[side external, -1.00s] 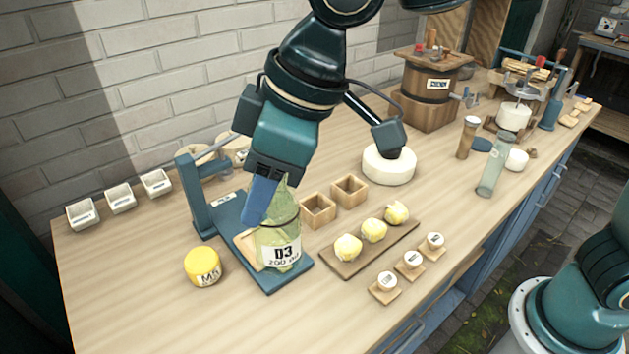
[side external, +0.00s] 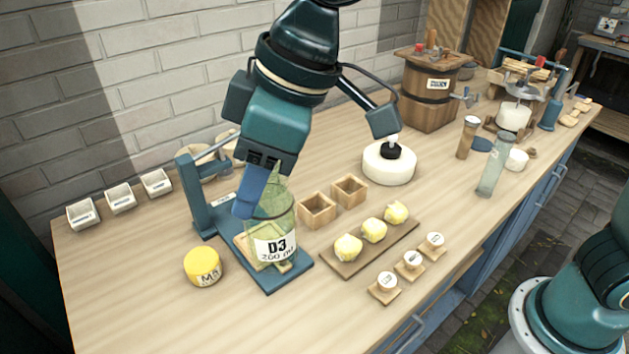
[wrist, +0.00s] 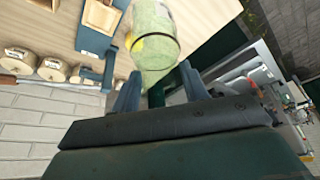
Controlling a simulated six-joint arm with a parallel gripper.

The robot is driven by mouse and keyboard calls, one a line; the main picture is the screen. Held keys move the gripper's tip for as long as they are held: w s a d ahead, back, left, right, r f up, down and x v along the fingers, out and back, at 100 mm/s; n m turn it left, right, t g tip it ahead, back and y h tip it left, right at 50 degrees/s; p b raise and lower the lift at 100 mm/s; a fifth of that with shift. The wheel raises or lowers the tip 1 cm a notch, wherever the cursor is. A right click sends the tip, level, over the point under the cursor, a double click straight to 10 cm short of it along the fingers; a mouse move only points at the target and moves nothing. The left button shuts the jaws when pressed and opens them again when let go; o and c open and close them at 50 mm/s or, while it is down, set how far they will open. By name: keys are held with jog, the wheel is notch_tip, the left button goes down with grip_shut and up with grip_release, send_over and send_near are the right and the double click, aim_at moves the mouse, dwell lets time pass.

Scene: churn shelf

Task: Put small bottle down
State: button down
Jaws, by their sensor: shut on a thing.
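The small bottle (side external: 272,222) is pale green and see-through, with a label reading "D3 200 ml". My gripper (side external: 262,188) is shut on its upper part from above. The bottle stands roughly upright over the blue base (side external: 291,280) of a small stand; I cannot tell for sure whether it touches the base. In the wrist view the bottle (wrist: 153,35) sits between my two fingers, with a dark band around it and a yellow patch at its side.
A yellow jar (side external: 203,266) stands close to the left of the blue base. Two empty wooden boxes (side external: 318,211) and a board with yellow lumps (side external: 375,246) are to the right. A white round block (side external: 389,165) is behind. The front left tabletop is clear.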

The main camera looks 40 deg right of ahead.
jog(key=w+a+n+g, duration=0.1)
jog(key=a+n, duration=0.2)
jog(key=a, duration=1.2)
jog(key=shift+w+a+r+n+y, duration=0.3)
jog(key=shift+w+a+n+y, duration=0.05)
jog(key=shift+a+n+y, duration=0.05)
jog(key=shift+f, duration=0.1)
notch_tip(320, 180, down, 20)
dwell(0.4)
jog(key=c, duration=0.7)
grip_release()
jog(key=shift+c, duration=0.2)
